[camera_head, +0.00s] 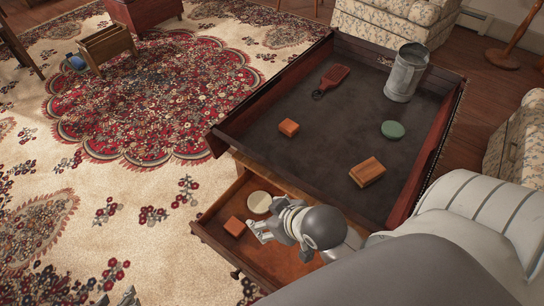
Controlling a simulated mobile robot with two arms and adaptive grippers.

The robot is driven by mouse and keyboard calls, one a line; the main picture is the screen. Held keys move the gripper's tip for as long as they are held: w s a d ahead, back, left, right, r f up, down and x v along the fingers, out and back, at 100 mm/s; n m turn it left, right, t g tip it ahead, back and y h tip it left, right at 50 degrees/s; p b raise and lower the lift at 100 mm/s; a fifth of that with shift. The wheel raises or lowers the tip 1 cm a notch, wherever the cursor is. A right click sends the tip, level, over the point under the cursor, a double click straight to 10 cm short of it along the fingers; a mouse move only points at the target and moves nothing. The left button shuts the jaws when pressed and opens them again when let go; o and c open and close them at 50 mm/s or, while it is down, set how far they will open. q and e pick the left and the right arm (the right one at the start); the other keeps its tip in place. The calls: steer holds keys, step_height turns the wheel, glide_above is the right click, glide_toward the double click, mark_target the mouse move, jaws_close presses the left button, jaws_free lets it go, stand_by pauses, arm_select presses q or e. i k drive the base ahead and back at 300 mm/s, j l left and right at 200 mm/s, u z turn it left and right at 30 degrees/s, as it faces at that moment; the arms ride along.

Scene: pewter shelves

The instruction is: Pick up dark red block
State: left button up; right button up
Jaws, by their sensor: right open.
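A small reddish block (234,227) lies in the open wooden drawer (208,232), near its left end. It looks the closest to a dark red block, though its colour reads as orange-red. My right gripper (262,220) is over the drawer, just right of the block, with its fingers pointing left. It is open and I see nothing between its fingers. I cannot tell its height above the drawer floor. Small grey tips of what seems to be my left gripper (127,297) show at the bottom edge, mostly cut off.
A cream disc (258,202) lies in the drawer beside my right gripper. The rimmed tabletop (330,130) above holds an orange block (289,127), a wooden block (367,172), a green disc (392,129), a dark red paddle-shaped item (333,77) and a metal tankard (405,75).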

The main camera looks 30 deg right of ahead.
mark_target(288, 127)
steer(key=z, duration=1.15)
